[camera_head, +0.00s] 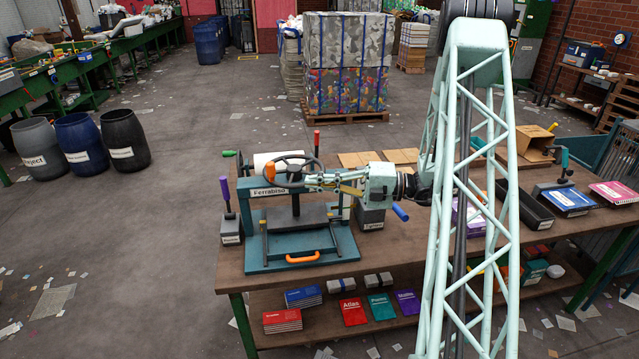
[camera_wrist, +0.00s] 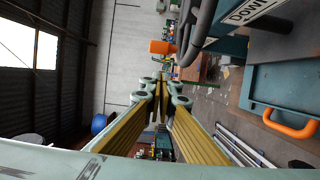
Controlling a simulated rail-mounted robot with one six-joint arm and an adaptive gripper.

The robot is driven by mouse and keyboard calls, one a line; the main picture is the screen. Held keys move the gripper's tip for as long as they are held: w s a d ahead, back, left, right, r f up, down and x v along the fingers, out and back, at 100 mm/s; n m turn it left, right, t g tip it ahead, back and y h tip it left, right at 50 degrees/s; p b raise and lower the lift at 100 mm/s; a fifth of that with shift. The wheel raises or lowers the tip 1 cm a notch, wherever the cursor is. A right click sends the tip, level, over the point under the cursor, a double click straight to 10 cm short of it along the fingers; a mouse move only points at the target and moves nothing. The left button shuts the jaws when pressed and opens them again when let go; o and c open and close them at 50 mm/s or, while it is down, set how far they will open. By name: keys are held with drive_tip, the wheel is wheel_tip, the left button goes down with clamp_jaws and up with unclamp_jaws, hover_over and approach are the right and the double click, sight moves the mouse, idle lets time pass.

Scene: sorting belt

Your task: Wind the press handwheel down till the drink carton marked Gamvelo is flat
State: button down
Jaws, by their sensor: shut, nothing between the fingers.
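The press (camera_head: 262,220) stands on the bench with a teal base, a dark plate and an orange front handle (camera_head: 302,258). Its dark handwheel (camera_head: 270,168) sits on top, with an orange knob (camera_head: 295,168). The wheel's rim (camera_wrist: 203,30) and the orange knob (camera_wrist: 160,47) also show in the wrist view. My gripper (camera_head: 311,181) is at the wheel's right side in the head view; its yellow fingers (camera_wrist: 161,92) are shut and empty. Whether they touch the wheel I cannot tell. I cannot make out a carton marked Gamvelo; any carton under the plate is hidden.
A grey block with a purple handle (camera_head: 228,212) stands left of the press. A dark tray (camera_head: 523,210) and a blue-lidded box (camera_head: 566,200) are at the bench's right. Books (camera_head: 353,311) lie on the lower shelf. Barrels (camera_head: 80,136) stand on the floor.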

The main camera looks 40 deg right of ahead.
sight(283, 185)
drive_tip(key=shift+w+a+b, duration=0.15)
drive_tip(key=shift+w+a, duration=0.7)
drive_tip(key=shift+w, duration=0.6)
drive_tip(key=shift+w+a+b, duration=0.1)
drive_tip(key=shift+w+a, duration=0.8)
drive_tip(key=shift+w, duration=0.55)
drive_tip(key=shift+w+a+b, duration=0.15)
drive_tip(key=shift+w+a, duration=0.7)
drive_tip(key=shift+w, duration=0.6)
drive_tip(key=shift+t, duration=0.3)
drive_tip(key=shift+w+a+m+p, duration=0.15)
drive_tip(key=shift+m+p, duration=0.15)
